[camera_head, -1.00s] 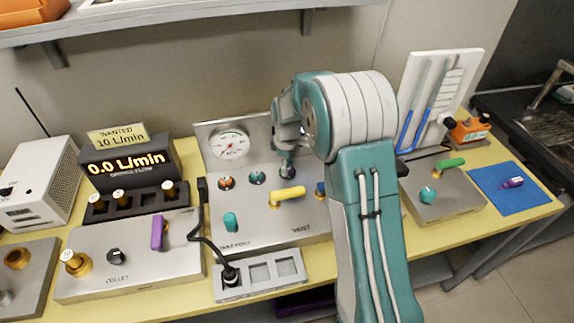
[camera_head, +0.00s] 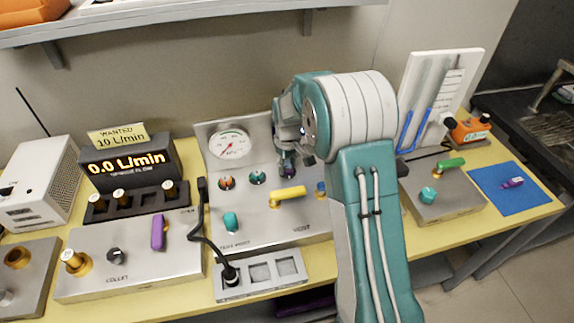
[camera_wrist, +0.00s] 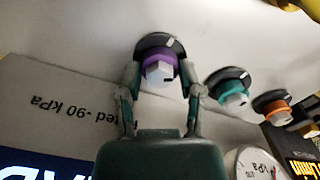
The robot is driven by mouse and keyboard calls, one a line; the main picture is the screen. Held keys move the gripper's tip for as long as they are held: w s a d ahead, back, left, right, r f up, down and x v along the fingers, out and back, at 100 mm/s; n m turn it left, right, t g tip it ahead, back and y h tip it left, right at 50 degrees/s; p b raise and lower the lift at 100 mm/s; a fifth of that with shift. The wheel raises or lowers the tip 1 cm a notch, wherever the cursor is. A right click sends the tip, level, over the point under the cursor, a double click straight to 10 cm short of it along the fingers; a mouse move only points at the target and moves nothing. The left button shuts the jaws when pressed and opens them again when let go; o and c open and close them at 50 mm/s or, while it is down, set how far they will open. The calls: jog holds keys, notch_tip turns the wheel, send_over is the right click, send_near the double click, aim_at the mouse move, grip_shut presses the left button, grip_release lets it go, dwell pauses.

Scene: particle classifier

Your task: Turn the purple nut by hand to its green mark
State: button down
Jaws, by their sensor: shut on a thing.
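In the head view the nut (camera_head: 288,172) shows as a small purple patch below my gripper (camera_head: 288,160), partly covered by the fingers. I cannot make out its green mark in either view.
A teal nut (camera_wrist: 232,88) and an orange nut (camera_wrist: 270,105) sit in a row beside the purple one. A round gauge (camera_head: 231,145) is above them on the panel. A yellow handle (camera_head: 288,195) sticks out just below my gripper.

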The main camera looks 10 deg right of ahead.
aim_at(287, 165)
jog(key=m, duration=0.5)
jog(key=shift+m, duration=0.3)
dwell(0.4)
jog(key=shift+c, duration=1.2)
grip_release()
notch_tip(287, 165, up, 12)
jog(key=shift+a, duration=0.1)
